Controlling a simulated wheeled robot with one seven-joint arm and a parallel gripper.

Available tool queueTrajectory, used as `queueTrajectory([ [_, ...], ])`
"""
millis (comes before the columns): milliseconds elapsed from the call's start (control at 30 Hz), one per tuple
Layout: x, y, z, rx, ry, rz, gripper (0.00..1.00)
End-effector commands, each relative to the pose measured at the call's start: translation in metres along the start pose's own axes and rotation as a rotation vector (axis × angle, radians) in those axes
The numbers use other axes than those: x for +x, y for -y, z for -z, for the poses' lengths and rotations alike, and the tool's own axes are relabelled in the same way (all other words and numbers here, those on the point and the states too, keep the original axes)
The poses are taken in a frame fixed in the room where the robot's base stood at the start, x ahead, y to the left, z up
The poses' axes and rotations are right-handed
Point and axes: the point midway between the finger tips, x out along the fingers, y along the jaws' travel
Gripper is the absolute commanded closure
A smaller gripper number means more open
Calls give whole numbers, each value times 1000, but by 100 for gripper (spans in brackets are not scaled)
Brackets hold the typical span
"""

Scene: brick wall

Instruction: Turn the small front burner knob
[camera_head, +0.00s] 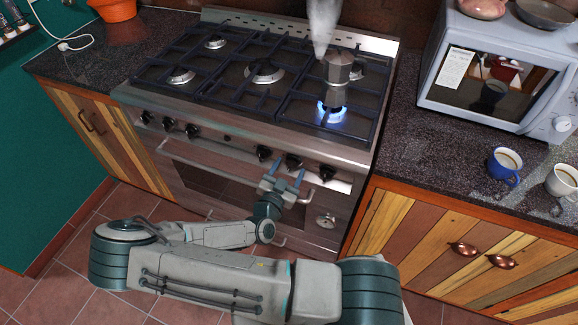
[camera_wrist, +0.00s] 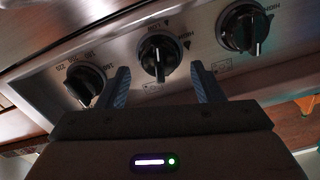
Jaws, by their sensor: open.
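The stove's front panel (camera_head: 228,143) carries a row of black knobs. In the wrist view a knob marked with low and high labels (camera_wrist: 158,55) stands in the middle, its pointer turned down. My gripper (camera_wrist: 160,72) is open, one finger on each side of that knob's lower part; I cannot tell whether they touch it. In the head view my gripper (camera_head: 285,172) is just in front of the middle knob (camera_head: 293,162) of the right-hand group. A lit burner with blue flame (camera_head: 333,115) is at the front right of the hob. Which knob feeds it is not shown.
A knob with numbers (camera_wrist: 85,83) and another burner knob (camera_wrist: 243,28) flank the middle one closely. A steaming moka pot (camera_head: 339,75) stands over the flame. The oven handle (camera_head: 225,165) runs below the panel. Mugs (camera_head: 505,166) stand on the right counter.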

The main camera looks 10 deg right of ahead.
Motion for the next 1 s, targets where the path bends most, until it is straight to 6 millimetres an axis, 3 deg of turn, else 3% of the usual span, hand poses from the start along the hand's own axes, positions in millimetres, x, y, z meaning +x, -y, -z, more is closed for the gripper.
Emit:
queueTrajectory([
  [133, 10, -1, 0, -2, 0, -1, 39],
  [433, 12, 0, 0, -1, 0, 0, 39],
  [600, 12, 0, 0, -1, 0, 0, 84],
  [1000, 12, -1, 2, 54, -1, -1, 84],
])
